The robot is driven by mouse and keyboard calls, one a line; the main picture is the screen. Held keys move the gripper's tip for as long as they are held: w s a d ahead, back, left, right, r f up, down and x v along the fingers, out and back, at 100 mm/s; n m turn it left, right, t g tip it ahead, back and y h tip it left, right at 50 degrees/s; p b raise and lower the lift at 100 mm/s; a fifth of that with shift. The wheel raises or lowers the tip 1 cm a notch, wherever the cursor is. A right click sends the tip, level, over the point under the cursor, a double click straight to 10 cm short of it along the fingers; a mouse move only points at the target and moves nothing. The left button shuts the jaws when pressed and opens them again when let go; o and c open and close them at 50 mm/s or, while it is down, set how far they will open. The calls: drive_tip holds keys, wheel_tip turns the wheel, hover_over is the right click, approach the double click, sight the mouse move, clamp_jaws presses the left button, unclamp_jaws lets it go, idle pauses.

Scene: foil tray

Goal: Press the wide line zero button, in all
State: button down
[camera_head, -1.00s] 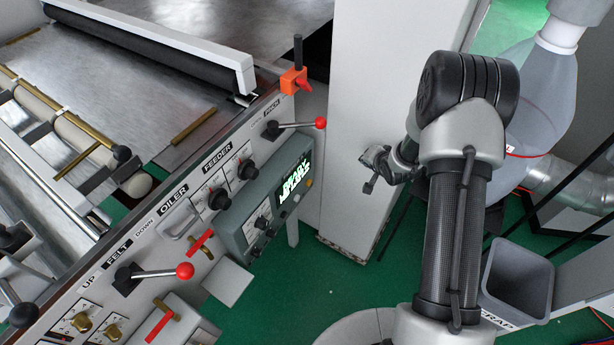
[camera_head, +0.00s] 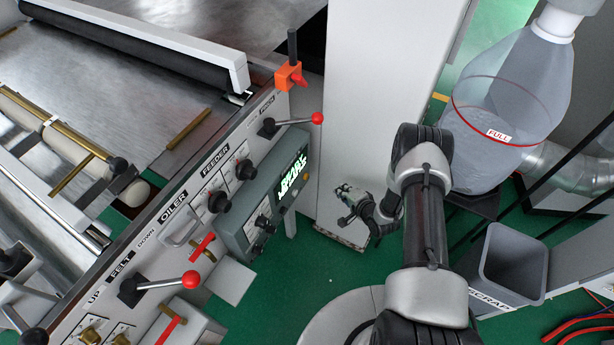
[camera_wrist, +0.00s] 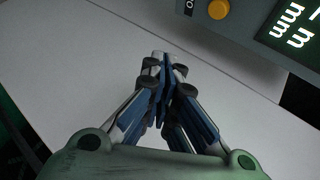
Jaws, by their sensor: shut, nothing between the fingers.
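A grey-green control box (camera_head: 263,205) with a lit green display (camera_head: 292,176) is mounted on the front of the machine. Its display (camera_wrist: 295,25) also shows at the top right of the wrist view, with an orange-yellow round button (camera_wrist: 218,9) left of it, cut by the top edge. Which control is the wide line zero button cannot be told; the labels are cropped or too small. My gripper (camera_head: 343,191) is right of the box, apart from it. In the wrist view my gripper (camera_wrist: 164,60) is shut and empty, with blue-padded fingers together below the button.
Red-knobbed levers stick out from the panel, one above the box (camera_head: 316,118) and one at lower left (camera_head: 190,279). A pale column (camera_head: 385,90) stands behind my gripper. A grey scrap bin (camera_head: 512,262) and a clear hopper (camera_head: 505,110) are at right. Green floor is open below the box.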

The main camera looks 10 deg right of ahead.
sight(306, 177)
drive_tip(key=w+a+b, duration=0.1)
drive_tip(key=w+a, duration=0.4)
drive_tip(key=a, duration=0.2)
idle(0.5)
drive_tip(key=shift+w+a+b, duration=0.1)
drive_tip(key=shift+a+b, duration=0.05)
drive_tip(key=shift+b, duration=0.15)
idle(1.0)
drive_tip(key=shift+w+a, duration=0.25)
drive_tip(key=shift+w+a+b, duration=0.25)
drive_tip(key=shift+a+b, duration=0.15)
drive_tip(key=shift+b, duration=0.05)
idle(0.8)
drive_tip(key=shift+s+d, duration=0.55)
drive_tip(key=shift+d, duration=0.15)
drive_tip(key=shift+d, duration=0.1)
